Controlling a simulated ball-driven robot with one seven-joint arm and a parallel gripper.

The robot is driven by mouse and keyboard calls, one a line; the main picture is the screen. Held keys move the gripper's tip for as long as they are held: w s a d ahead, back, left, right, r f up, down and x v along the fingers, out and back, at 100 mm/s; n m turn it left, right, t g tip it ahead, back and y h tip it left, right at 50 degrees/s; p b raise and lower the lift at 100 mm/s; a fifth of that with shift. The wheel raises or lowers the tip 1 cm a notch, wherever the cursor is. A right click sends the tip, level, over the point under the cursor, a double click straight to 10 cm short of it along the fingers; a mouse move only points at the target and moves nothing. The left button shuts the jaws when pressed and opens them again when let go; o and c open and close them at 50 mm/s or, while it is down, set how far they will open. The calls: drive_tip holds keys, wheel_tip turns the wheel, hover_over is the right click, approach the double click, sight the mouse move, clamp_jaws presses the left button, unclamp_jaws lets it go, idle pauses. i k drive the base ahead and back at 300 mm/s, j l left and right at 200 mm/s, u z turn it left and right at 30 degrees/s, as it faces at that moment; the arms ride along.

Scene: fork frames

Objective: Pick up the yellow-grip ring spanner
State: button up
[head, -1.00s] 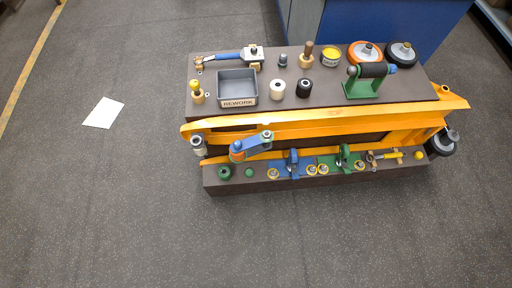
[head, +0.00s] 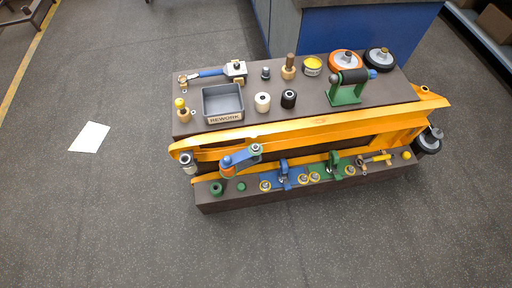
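The yellow-grip ring spanner (head: 378,158) lies at the right end of the low front shelf of the dark workbench. It appears to rest on small wooden supports, with its ring end to the left and its yellow grip to the right. A small yellow knob or ball (head: 407,155) sits just right of it. My gripper is not in view, and nothing covers the spanner.
An orange fork frame (head: 290,130) runs between the front shelf (head: 300,188) and the raised rear top. Blue (head: 284,175) and green (head: 334,165) fixtures stand left of the spanner. A grey REWORK bin (head: 223,103) sits behind. The floor in front is clear.

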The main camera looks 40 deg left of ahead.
sight(385, 157)
drive_tip(key=i+l+z, duration=0.1)
drive_tip(key=i, duration=0.95)
drive_tip(key=i+l+z, duration=0.15)
drive_tip(key=i, duration=0.9)
drive_tip(key=l, duration=0.1)
